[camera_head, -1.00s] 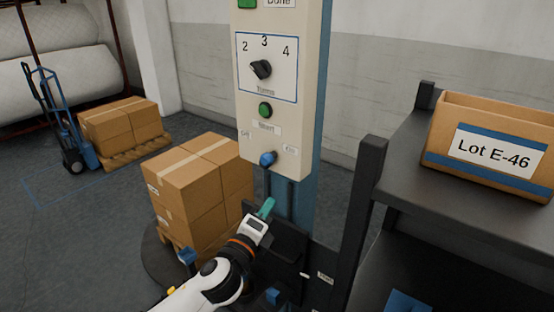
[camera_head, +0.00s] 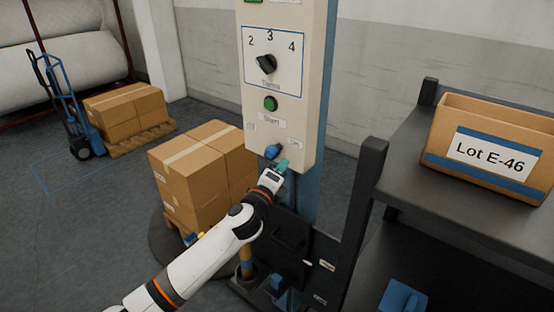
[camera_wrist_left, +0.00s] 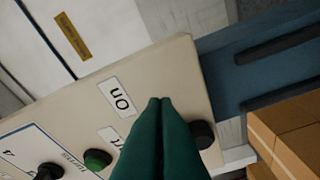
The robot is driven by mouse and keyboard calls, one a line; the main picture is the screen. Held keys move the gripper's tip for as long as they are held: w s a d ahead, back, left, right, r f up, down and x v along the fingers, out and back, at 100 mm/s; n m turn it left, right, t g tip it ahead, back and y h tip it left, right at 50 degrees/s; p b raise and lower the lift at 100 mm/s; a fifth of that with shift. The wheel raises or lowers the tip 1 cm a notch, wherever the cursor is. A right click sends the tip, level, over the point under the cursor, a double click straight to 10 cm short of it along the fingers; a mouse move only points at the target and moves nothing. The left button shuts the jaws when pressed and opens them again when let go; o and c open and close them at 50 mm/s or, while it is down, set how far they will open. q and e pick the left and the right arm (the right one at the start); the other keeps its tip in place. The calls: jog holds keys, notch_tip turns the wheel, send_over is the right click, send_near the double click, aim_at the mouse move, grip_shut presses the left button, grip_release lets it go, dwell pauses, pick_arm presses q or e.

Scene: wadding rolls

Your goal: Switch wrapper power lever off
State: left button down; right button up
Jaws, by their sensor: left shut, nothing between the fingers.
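The wrapper's beige control panel (camera_head: 284,90) stands on a blue column. Its power lever, with a blue knob (camera_head: 273,151), is at the bottom, between a faint label on the left and an On label (camera_head: 294,143) on the right. My left gripper (camera_head: 283,164) has its teal fingers shut and empty, just right of and below the blue knob; I cannot tell whether they touch it. In the left wrist view the shut fingers (camera_wrist_left: 160,105) lie over the panel beside the On label (camera_wrist_left: 121,95) and a dark round part (camera_wrist_left: 202,134). My right gripper is out of view.
Stacked cartons (camera_head: 205,170) stand left of the column. A dark shelf (camera_head: 440,170) with a box labelled Lot E-46 (camera_head: 490,150) is at the right. The panel also carries a green Start button (camera_head: 270,103) and a black selector knob (camera_head: 266,63).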

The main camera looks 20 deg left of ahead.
pick_arm(q)
jog(key=shift+w+a+r, duration=0.1)
jog(key=shift+a+r, duration=0.2)
jog(key=shift+a, duration=0.45)
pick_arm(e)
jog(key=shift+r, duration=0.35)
pick_arm(q)
jog(key=shift+d, duration=0.1)
jog(key=shift+r, duration=0.1)
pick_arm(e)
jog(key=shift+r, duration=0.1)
pick_arm(q)
jog(key=shift+r+n+p, duration=0.25)
jog(key=shift+n+p, duration=0.15)
jog(key=shift+p, duration=0.15)
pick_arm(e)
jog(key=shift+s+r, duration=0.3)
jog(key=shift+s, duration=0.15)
